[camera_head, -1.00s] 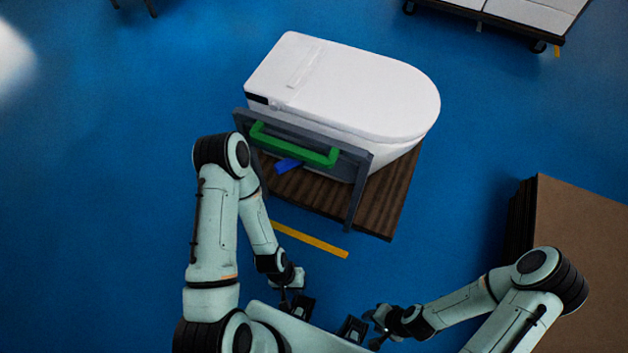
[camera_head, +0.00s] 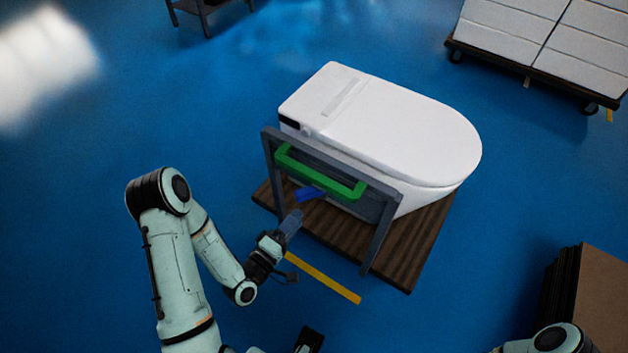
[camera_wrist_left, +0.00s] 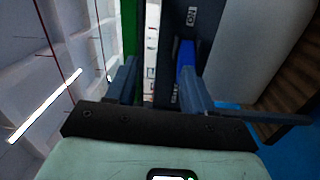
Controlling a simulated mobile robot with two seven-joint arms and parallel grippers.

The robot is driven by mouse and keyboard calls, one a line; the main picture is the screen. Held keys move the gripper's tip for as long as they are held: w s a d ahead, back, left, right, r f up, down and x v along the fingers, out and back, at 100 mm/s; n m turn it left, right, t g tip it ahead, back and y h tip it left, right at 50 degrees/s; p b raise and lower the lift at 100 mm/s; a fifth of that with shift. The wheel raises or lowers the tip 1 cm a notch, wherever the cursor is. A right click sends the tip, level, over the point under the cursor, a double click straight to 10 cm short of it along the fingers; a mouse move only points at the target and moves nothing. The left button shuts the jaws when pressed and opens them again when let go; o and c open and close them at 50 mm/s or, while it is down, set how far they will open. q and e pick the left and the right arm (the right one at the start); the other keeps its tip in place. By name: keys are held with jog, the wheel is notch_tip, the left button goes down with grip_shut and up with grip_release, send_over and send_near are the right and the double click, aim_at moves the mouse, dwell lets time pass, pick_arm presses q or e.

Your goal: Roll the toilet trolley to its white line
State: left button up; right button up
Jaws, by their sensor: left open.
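The toilet trolley has a brown wooden deck (camera_head: 405,262), a grey upright frame (camera_head: 384,236) and a green handle (camera_head: 320,172) across the frame. A white toilet (camera_head: 390,125) sits on the deck, lid shut. A blue piece (camera_head: 309,194) sits below the handle. My left gripper (camera_head: 293,220) is open in front of the frame, below the handle, and seems to hold nothing. In the left wrist view its fingers (camera_wrist_left: 160,78) are apart, with the green handle (camera_wrist_left: 130,35) and blue piece (camera_wrist_left: 186,65) beyond. I see no white line.
A yellow line (camera_head: 322,278) lies on the blue floor just before the trolley. A cart with white boxes (camera_head: 510,35) stands at the back right, a dark stand (camera_head: 207,12) at the back left. Stacked brown boards (camera_head: 600,300) are at the lower right. Floor at left is clear.

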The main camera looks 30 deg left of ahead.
pick_arm(q)
notch_tip(320, 180, up, 3)
jog(key=a+n+t, duration=0.1)
jog(key=t, duration=0.1)
jog(key=b, duration=0.5)
send_near(315, 176)
jog(key=f+x, duration=0.1)
jog(key=x, duration=0.2)
jog(key=shift+n+y, duration=0.3)
jog(key=x, duration=0.7)
jog(key=shift+w+f, duration=0.15)
jog(key=shift+w, duration=0.2)
jog(key=shift+a, duration=0.1)
grip_shut()
pick_arm(e)
jog(key=shift+t, duration=0.4)
jog(key=f, duration=0.1)
jog(key=w+f, duration=0.1)
jog(key=f, duration=0.2)
jog(key=shift+w, duration=0.3)
